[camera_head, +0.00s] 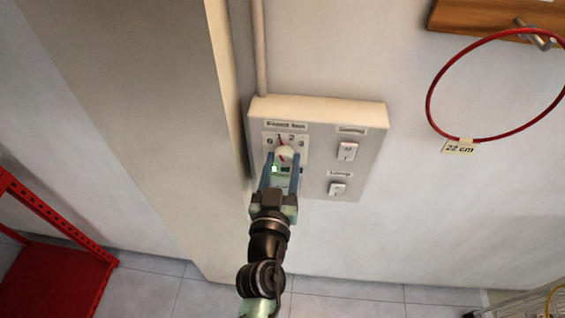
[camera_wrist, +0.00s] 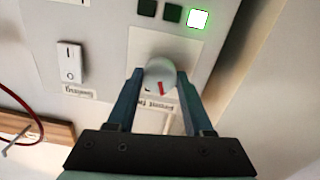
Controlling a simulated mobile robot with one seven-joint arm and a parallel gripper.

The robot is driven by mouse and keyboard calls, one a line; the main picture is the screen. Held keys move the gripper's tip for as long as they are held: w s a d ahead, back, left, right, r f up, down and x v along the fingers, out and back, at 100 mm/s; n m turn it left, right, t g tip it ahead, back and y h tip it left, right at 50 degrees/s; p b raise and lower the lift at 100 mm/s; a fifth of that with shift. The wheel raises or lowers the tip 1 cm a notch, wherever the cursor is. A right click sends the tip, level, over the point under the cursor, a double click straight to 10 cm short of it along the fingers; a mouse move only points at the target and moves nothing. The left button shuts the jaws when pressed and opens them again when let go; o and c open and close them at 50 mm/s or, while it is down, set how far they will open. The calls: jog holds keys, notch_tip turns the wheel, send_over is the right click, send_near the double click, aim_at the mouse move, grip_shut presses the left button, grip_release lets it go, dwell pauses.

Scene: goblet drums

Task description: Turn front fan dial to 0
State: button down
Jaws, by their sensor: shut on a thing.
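The front fan dial (camera_head: 286,152) is a round white knob with a red pointer mark, on a white wall-mounted control box (camera_head: 318,112). Small figures 0, 1, 2 and 3 run in an arc above it from left to right. In the head view the red mark appears to point near the 1. My gripper (camera_head: 282,161) reaches up from below, with one blue finger on each side of the knob. In the wrist view the dial (camera_wrist: 160,77) sits between the fingertips (camera_wrist: 159,84), and they are shut on it. The fingers partly hide the dial's plate.
A lit green indicator (camera_head: 274,169) sits below the dial, with dark ones beside it. Two rocker switches, upper (camera_head: 347,151) and lower (camera_head: 337,188), are on the box's right side. A wall corner stands close to the left. A red hoop (camera_head: 430,112) hangs at right.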

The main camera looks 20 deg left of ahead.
jog(key=shift+n, duration=0.3)
jog(key=n, duration=0.3)
jog(key=shift+b, duration=0.35)
jog(key=shift+f+n, duration=0.1)
jog(key=shift+n, duration=2)
jog(key=shift+c, duration=1.5)
grip_release()
jog(key=shift+s, duration=0.1)
